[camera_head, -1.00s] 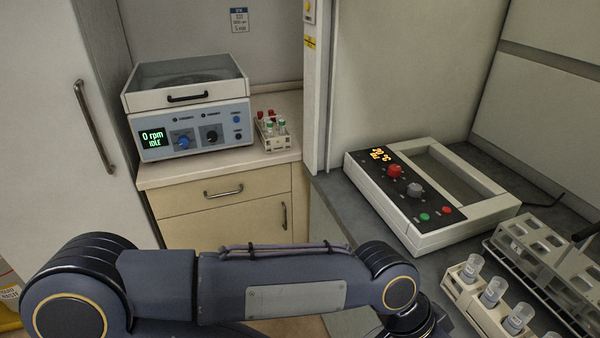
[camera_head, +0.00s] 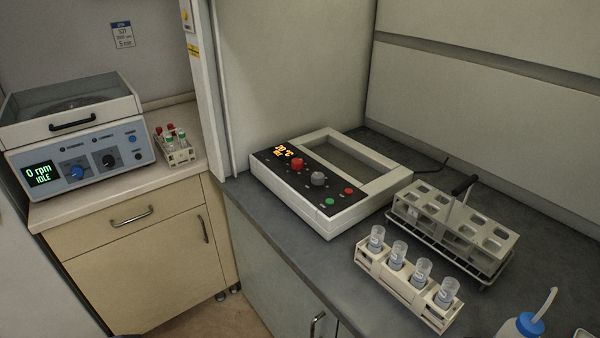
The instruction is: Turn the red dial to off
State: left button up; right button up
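The red dial (camera_head: 297,164) stands on the black control panel of a white heating unit (camera_head: 347,222) on the grey bench. A grey knob (camera_head: 318,179) sits beside it. A lit orange display (camera_head: 283,153) is at the panel's far left end, its digits too small to read surely. A green button (camera_head: 329,202) and a red button (camera_head: 348,191) are at the near right of the panel. The dial's pointer mark cannot be made out. Neither of my grippers is in the head view.
A blue-capped bottle (camera_head: 522,326) is at the lower right. A centrifuge (camera_head: 92,161) and small tube rack (camera_head: 180,155) are left, past an upright post.

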aim_at(298, 163)
jog(key=i+j, duration=0.2)
jog(key=j, duration=0.15)
jog(key=i+j, duration=0.2)
jog(key=j, duration=0.2)
jog(key=i+j, duration=0.2)
jog(key=j, duration=0.15)
jog(key=i+j, duration=0.2)
jog(key=j, duration=0.15)
jog(key=i+j+z, duration=0.1)
jog(key=i+j, duration=0.15)
jog(key=j, duration=0.15)
